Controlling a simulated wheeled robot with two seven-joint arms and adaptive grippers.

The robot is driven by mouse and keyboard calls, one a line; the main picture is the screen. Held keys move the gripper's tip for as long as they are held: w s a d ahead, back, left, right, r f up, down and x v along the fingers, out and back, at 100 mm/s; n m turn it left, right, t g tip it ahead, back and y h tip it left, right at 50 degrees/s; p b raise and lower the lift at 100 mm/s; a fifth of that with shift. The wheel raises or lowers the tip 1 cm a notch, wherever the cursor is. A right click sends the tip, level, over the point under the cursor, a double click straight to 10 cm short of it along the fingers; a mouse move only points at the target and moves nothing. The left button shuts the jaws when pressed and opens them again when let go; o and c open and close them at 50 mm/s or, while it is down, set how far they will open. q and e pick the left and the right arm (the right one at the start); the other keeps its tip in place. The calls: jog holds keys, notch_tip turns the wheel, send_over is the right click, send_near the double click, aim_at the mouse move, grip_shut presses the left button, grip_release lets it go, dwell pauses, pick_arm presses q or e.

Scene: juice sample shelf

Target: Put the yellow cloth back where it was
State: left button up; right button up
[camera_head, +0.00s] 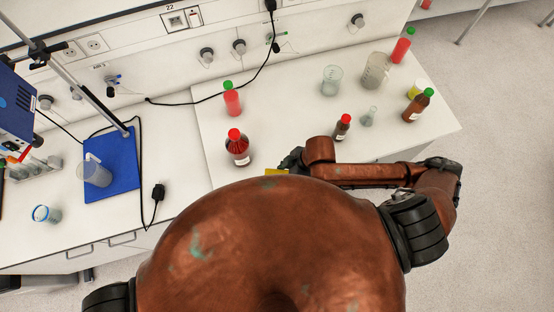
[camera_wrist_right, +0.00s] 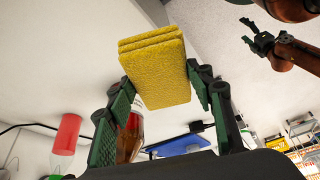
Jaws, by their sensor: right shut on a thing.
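The yellow cloth (camera_wrist_right: 155,68), a thick folded pad, is held between the green-padded fingers of my right gripper (camera_wrist_right: 158,105) in the right wrist view. In the head view only a small yellow edge of the cloth (camera_head: 277,171) shows; my head and body hide the rest. My right gripper (camera_head: 292,161) is there at the front edge of the white bench, right of a brown bottle with a red cap (camera_head: 238,149). My left gripper (camera_wrist_right: 246,30) shows at the top right of the wrist view, its fingers apart and empty.
On the bench (camera_head: 290,120) stand a red bottle with a green cap (camera_head: 232,101), a small brown bottle (camera_head: 342,127), beakers (camera_head: 375,72), a flask (camera_head: 369,117) and a brown bottle with a green cap (camera_head: 417,105). A blue mat (camera_head: 112,178) lies left. The bench middle is clear.

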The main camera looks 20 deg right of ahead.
jog(key=w+f+b, duration=0.1)
jog(key=w+f, duration=0.1)
jog(key=w, duration=0.1)
jog(key=w+d+f+b, duration=0.1)
jog(key=w+f, duration=0.2)
jog(key=w, duration=0.1)
jog(key=w+f+b, duration=0.1)
jog(key=w+f, duration=0.2)
jog(key=w, duration=0.1)
jog(key=shift+w+d+b, duration=0.2)
jog(key=shift+d+b, duration=0.1)
jog(key=shift+w+f, duration=0.15)
jog(key=shift+f, duration=0.1)
jog(key=f, duration=0.1)
jog(key=f+p, duration=0.1)
jog(key=f, duration=0.1)
jog(key=shift+w, duration=0.2)
pick_arm(q)
notch_tip(320, 180, down, 4)
jog(key=shift+s+r, duration=0.1)
jog(key=shift+r, duration=0.05)
pick_arm(e)
jog(key=shift+d+f, duration=0.1)
jog(key=shift+f, duration=0.3)
jog(key=shift+f, duration=0.1)
jog(key=o, duration=1.1)
